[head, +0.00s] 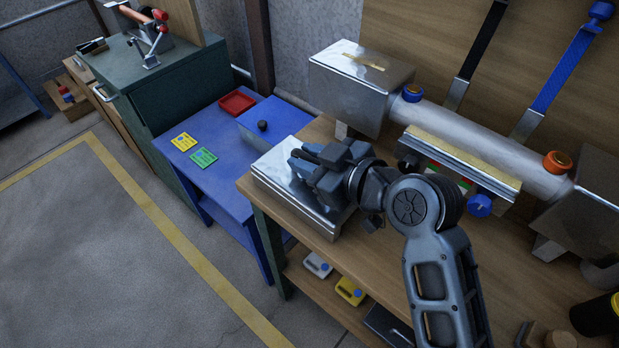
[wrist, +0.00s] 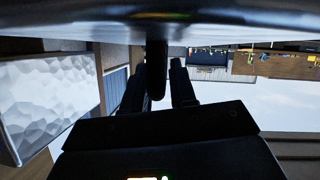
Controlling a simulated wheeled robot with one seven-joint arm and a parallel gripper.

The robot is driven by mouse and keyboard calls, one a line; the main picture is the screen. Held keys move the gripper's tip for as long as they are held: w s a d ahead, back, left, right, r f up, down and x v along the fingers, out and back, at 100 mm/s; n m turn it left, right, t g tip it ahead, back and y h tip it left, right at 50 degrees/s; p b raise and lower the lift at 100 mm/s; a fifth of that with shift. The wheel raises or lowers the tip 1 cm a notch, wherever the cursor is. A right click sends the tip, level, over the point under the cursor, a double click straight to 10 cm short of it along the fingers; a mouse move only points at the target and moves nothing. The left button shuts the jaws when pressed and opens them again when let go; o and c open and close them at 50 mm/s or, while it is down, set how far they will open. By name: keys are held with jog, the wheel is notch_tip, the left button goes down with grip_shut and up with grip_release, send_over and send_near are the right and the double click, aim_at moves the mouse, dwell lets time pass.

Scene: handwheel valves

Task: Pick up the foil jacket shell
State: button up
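A shiny silver foil jacket shell (head: 273,168) lies on the left end of the wooden bench in the head view. My gripper (head: 308,157) is right over it, reaching from the right, and hides part of its top. In the wrist view, a bright silvery surface (wrist: 230,32) spans the top, with a dark post (wrist: 156,72) standing out from it. The post is between the two dark fingers of my gripper, which appear apart. I cannot tell whether the fingers touch it. A similar silver shell (head: 350,90) sits around the pipe's left end.
The pipe (head: 470,130) with blue and orange fittings runs behind my arm. A blue table (head: 222,175) at left holds a red tray (head: 237,103), yellow and green cards, and a blue box (head: 275,122). The wooden bench (head: 340,240) has cases on its lower shelf. Floor at left is clear.

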grip_shut()
jog(key=shift+r, duration=0.15)
dwell(0.4)
